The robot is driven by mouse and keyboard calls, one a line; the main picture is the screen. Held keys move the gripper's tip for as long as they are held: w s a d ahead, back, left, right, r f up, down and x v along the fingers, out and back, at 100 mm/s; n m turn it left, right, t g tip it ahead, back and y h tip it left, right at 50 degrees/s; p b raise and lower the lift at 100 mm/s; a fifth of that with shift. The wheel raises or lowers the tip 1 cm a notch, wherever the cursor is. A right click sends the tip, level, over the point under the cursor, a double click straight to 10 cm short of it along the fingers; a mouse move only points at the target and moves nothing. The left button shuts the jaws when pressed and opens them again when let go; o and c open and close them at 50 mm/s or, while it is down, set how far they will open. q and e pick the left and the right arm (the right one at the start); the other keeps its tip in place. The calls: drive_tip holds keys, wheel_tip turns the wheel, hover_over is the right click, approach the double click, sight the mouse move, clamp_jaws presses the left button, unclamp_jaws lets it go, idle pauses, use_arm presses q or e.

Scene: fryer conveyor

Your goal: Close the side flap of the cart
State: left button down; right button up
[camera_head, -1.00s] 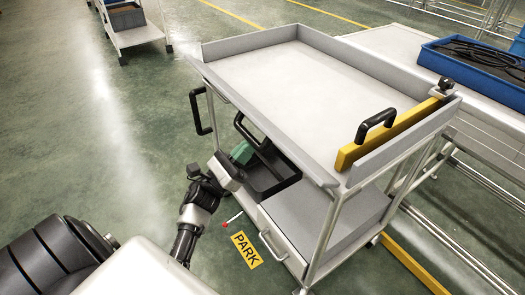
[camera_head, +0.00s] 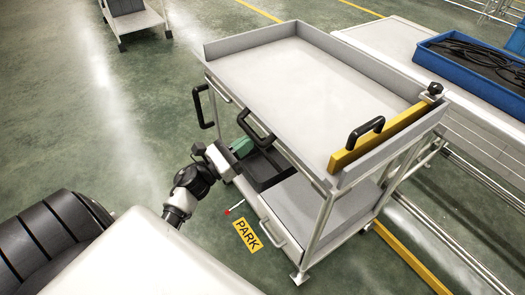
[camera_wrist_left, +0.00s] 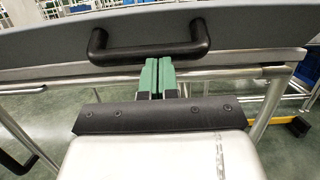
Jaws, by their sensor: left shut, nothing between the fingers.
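The cart (camera_head: 300,80) has a light top tray with raised walls on its far sides and at its right end. The near long side shows no raised wall; its grey side flap (camera_head: 290,153) hangs along that edge. A black handle (camera_head: 257,128) is on it. In the left wrist view the flap (camera_wrist_left: 250,35) spans the top, with its handle (camera_wrist_left: 150,52) ahead. My left gripper (camera_head: 241,148) has green fingers, shut and empty. In the wrist view its fingertips (camera_wrist_left: 157,62) are just below the handle bar; I cannot tell whether they touch the flap.
A yellow bar (camera_head: 385,138) with a black handle lies along the cart's right end. A black bin (camera_head: 268,168) is under the top tray. A conveyor with a blue crate (camera_head: 470,72) stands at the right. The green floor at left is mostly clear.

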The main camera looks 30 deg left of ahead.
sight(248, 131)
use_arm(q)
drive_tip(key=shift+w+d+r+g+y+p, duration=0.2)
drive_tip(key=shift+r+g+p, duration=0.5)
drive_tip(key=shift+p, duration=1.25)
drive_tip(key=shift+w+r+g+y+p, duration=0.2)
drive_tip(key=shift+r+g+y+p, duration=0.4)
drive_tip(key=shift+p, duration=1.35)
drive_tip(key=shift+w+d+r+g+y+p, duration=0.15)
drive_tip(key=shift+r+g+p, duration=0.7)
drive_tip(key=shift+p, duration=1.1)
use_arm(e)
wheel_tip(248, 131, up, 12)
drive_tip(key=s, duration=0.1)
use_arm(q)
drive_tip(key=shift+w, duration=0.1)
use_arm(e)
drive_tip(key=shift+s+d+f, duration=0.1)
use_arm(q)
drive_tip(key=shift+a+f, duration=0.1)
drive_tip(key=shift+f, duration=0.05)
use_arm(e)
drive_tip(key=shift+f, duration=0.1)
